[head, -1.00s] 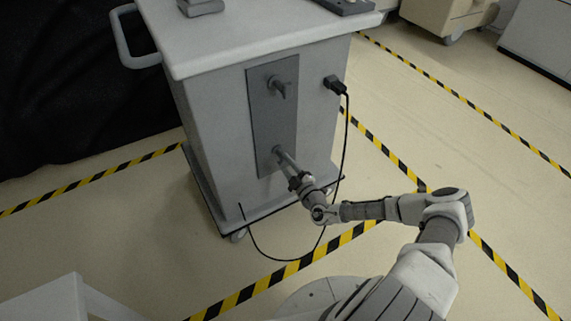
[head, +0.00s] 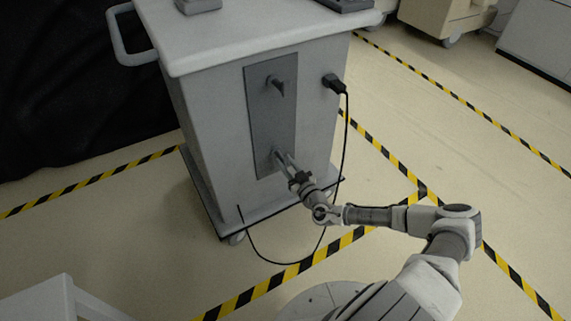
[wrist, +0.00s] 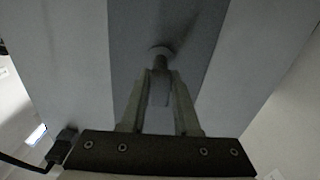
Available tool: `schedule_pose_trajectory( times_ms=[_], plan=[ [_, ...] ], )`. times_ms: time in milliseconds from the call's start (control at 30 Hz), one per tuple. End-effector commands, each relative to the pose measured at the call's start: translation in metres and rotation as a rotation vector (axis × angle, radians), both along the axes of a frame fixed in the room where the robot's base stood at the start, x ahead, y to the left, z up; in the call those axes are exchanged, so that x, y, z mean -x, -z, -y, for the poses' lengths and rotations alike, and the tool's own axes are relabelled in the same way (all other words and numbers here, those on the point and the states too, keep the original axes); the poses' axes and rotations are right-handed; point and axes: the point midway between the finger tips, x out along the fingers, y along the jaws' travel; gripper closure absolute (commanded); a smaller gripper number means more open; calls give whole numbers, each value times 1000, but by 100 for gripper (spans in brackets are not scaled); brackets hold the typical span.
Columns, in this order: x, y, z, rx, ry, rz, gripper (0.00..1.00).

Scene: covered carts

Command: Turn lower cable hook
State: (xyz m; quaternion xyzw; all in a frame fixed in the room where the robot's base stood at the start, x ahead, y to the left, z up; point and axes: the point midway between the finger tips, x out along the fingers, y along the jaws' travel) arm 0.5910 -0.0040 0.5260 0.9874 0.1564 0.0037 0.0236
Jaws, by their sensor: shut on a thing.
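A grey cart (head: 215,140) carries a dark grey vertical panel (head: 262,125) with two cable hooks. The upper hook (head: 277,88) juts out free near the panel's top. The lower hook sits near the panel's bottom; its round base and stem (wrist: 160,56) show in the wrist view. My gripper (head: 284,160) is at the lower hook. In the wrist view, its two fingers (wrist: 160,92) stand either side of the hook's protruding part and are shut on it. The fingers hide part of the hook in the head view.
A black plug (head: 333,83) sits in the cart's face, right of the panel; it also shows in the wrist view (wrist: 62,146). Its black cable (head: 344,140) hangs down and loops below my gripper. Yellow-black tape (head: 265,284) marks the open floor.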

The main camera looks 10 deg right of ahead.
Motion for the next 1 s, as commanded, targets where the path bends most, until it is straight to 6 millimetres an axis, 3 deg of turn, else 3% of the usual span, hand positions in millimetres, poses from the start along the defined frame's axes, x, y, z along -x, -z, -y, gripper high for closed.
schedule_pose_trajectory(
  times_ms=[667,700,867,1000],
  plan=[
    [1,0,-1,-63,-3,-22,100],
    [1,0,-1,-63,-3,-22,66],
    [0,0,-1,-61,-2,-21,40],
    [0,0,0,-61,-1,-20,40]
  ],
)
